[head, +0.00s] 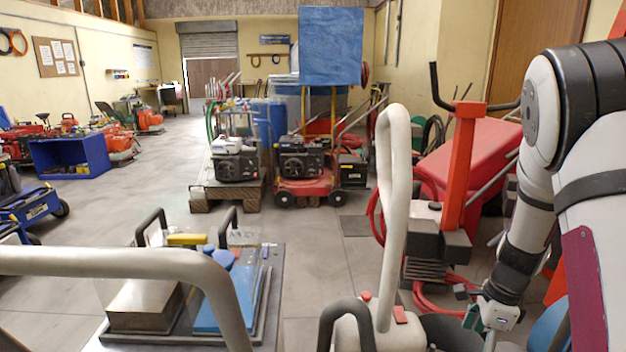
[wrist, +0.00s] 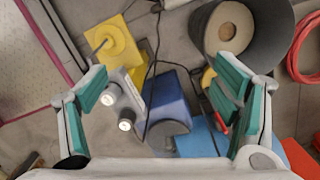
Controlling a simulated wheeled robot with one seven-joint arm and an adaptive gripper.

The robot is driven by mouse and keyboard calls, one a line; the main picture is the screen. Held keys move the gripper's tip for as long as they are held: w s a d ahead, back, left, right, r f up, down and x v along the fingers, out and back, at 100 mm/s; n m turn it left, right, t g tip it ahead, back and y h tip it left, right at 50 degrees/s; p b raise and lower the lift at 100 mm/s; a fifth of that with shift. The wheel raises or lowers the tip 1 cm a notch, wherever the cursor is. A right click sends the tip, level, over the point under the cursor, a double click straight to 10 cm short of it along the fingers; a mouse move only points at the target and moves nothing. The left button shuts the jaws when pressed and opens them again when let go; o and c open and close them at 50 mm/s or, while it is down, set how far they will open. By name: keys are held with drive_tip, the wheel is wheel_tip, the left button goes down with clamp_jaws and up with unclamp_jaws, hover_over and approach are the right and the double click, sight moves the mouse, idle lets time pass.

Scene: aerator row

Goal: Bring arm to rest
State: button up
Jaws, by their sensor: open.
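My arm (head: 540,180) comes in from the right edge of the head view, bends at a large dark-and-white joint and hangs down. My gripper (head: 488,322) is low in the right of that view, partly cut off by the bottom edge. In the wrist view my gripper (wrist: 165,95) has its two green-padded fingers spread wide apart, with nothing held between them. Below the gap lie a blue object (wrist: 172,110) and a grey part with two round light ends (wrist: 122,100), both apart from the fingers.
A red machine with an upright post (head: 462,170) and red hose stands close beside the arm. A pale bent handle (head: 392,200) rises in front. The wrist view shows a dark bin (wrist: 262,35) and a yellow piece (wrist: 115,45). Open floor (head: 110,205) lies left of centre.

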drive_tip(key=s+a+r+n+y, duration=0.1)
drive_tip(key=s+a+r+n, duration=0.45)
drive_tip(key=r, duration=0.35)
drive_tip(key=s+a+r+n+y, duration=0.1)
drive_tip(key=s+a+r+n, duration=0.4)
drive_tip(key=a+r, duration=0.25)
drive_tip(key=s+a+r+n+h, duration=0.1)
drive_tip(key=s+r+n+h, duration=0.15)
drive_tip(key=s+n, duration=0.6)
drive_tip(key=s+a+r+n+h, duration=0.1)
drive_tip(key=s+a+r+n, duration=0.15)
drive_tip(key=s, duration=1.05)
wheel_tip(320, 180, up, 30)
drive_tip(key=d+t+p, duration=0.1)
drive_tip(key=t+p, duration=0.2)
drive_tip(key=p, duration=2.4)
drive_tip(key=shift+d+n+t, duration=0.3)
drive_tip(key=shift+n+t, duration=0.05)
drive_tip(key=shift+t, duration=0.05)
drive_tip(key=shift+f, duration=0.1)
